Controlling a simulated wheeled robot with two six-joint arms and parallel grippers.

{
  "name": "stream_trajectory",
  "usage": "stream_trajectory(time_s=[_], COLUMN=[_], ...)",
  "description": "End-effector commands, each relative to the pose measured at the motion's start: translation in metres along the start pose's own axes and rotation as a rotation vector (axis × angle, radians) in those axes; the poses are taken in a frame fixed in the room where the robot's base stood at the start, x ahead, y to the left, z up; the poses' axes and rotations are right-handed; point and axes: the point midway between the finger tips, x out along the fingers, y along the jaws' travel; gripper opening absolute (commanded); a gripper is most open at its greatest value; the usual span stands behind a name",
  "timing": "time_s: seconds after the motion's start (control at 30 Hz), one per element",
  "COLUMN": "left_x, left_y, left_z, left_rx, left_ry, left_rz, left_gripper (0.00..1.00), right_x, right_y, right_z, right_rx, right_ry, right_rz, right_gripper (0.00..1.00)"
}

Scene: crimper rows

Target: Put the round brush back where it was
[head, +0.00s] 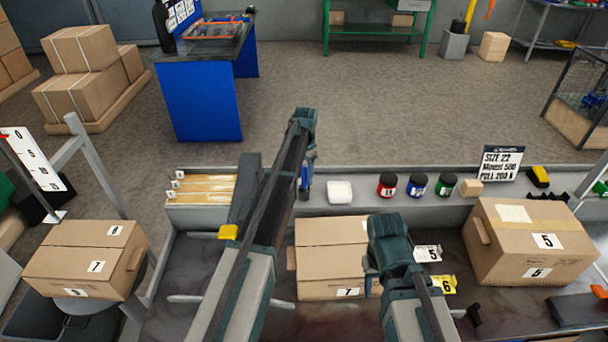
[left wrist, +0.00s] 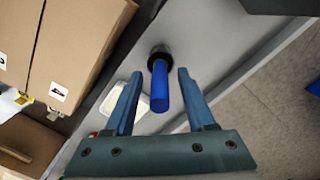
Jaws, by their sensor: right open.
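The round brush (left wrist: 159,88) has a blue handle and a dark round end at the grey ledge. It stands about upright there; whether the dark end is bristles or a holder I cannot tell. In the head view a bit of its blue handle (head: 304,177) shows beside my left gripper (head: 305,184). My left gripper, also in the left wrist view (left wrist: 159,74), is open, with its fingers on either side of the handle and gaps showing. My right gripper (head: 374,278) is open, low over the cardboard box (head: 325,235) at the middle, its fingers mostly hidden.
On the ledge stand a white block (head: 339,192), red (head: 387,186), blue (head: 416,186) and green (head: 446,185) jars, and a sign (head: 502,163). A numbered wooden rack (head: 203,190) stands left. Boxes sit at right (head: 515,245) and far left (head: 85,260).

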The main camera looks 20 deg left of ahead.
Motion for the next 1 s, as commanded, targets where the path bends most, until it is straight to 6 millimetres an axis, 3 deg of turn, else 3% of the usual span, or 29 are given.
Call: stream_trajectory(time_s=[0.27, 0.47, 1.0], left_x=[-0.004, -0.021, -0.102], left_y=[0.000, 0.000, 0.000], left_z=[0.000, 0.000, 0.000], left_rx=[0.000, 0.000, 0.000], left_ry=[0.000, 0.000, 0.000], left_rz=[0.000, 0.000, 0.000], left_gripper=[0.55, 0.55, 0.55], right_x=[-0.004, -0.020, -0.101], right_y=[0.000, 0.002, 0.010], right_z=[0.000, 0.001, 0.006], right_rx=[0.000, 0.000, 0.000], right_ry=[0.000, 0.000, 0.000], right_rz=[0.000, 0.000, 0.000], right_gripper=[0.50, 0.50, 0.50])
